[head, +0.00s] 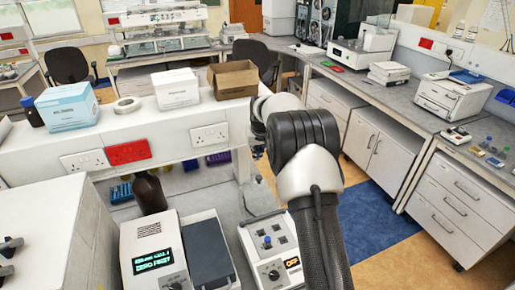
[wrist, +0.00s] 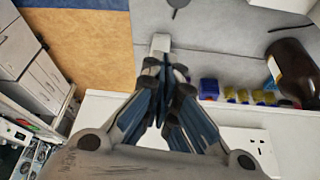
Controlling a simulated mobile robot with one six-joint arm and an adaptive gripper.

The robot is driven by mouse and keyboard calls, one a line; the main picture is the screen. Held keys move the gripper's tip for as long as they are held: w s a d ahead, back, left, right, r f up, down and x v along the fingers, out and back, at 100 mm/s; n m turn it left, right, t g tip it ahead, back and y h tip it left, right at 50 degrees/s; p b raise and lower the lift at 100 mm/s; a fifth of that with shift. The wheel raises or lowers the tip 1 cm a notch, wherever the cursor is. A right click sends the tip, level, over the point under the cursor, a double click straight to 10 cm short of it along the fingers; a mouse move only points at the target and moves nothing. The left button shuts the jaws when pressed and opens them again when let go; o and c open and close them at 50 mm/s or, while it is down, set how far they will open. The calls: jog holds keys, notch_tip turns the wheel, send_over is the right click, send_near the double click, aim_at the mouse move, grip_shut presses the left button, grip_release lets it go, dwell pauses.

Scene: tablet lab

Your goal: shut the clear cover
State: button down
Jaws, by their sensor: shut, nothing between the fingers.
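I cannot clearly make out a clear cover in either view. In the head view, a white instrument with a lit display (head: 153,262) stands at the bottom, with a dark grey flat panel (head: 210,252) on its right side. The gripper itself does not show in the head view.
A white shelf (head: 225,110) with boxes and sockets runs behind the instruments. A brown bottle (head: 150,193) stands under it; a brown bottle also shows in the wrist view (wrist: 293,70). Drawers (head: 465,205) line the right. Blue and orange floor (head: 375,220) is open between.

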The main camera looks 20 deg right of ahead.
jog(key=shift+s+a+f+p, duration=0.15)
jog(key=shift+s+f, duration=0.15)
jog(key=shift+f, duration=0.55)
jog(key=shift+s+f+p, duration=0.2)
jog(key=shift+s+f, duration=0.15)
jog(key=shift+f, duration=0.5)
jog(key=shift+s+a+f+p, duration=0.15)
jog(key=shift+s+f, duration=0.15)
jog(key=shift+f, duration=0.55)
jog(key=shift+d, duration=0.1)
jog(key=shift+s+b, duration=0.1)
jog(key=shift+b, duration=0.55)
